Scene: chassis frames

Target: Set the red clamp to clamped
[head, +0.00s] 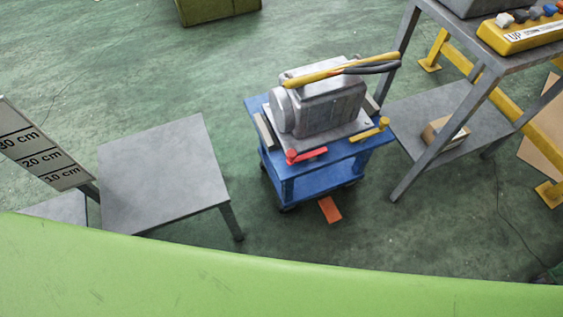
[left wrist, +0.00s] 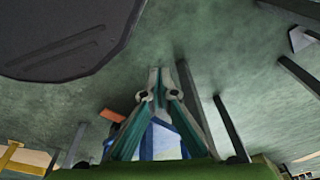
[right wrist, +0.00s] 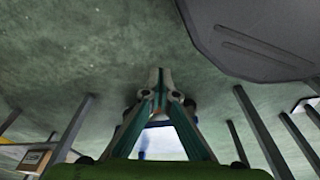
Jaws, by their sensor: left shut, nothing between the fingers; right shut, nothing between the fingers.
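The red clamp (head: 308,155) is on the front edge of the blue cart (head: 285,164) in the head view. Its bar lies about flat along the edge, with a round red knob at its left end. I cannot tell from this whether it is clamped. A grey machine housing (head: 318,103) sits on a plate on the cart, behind the red clamp. My left gripper (left wrist: 155,72) is shut and empty in the left wrist view. My right gripper (right wrist: 160,72) is shut and empty in the right wrist view. Neither gripper shows in the head view, and neither touches the clamp.
A yellow clamp (head: 371,130) is on the cart's right side. A grey table (head: 160,170) stands left of the cart. A grey metal workbench (head: 440,105) with a low shelf stands right. An orange floor mark (head: 329,209) lies in front of the cart, where the floor is open.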

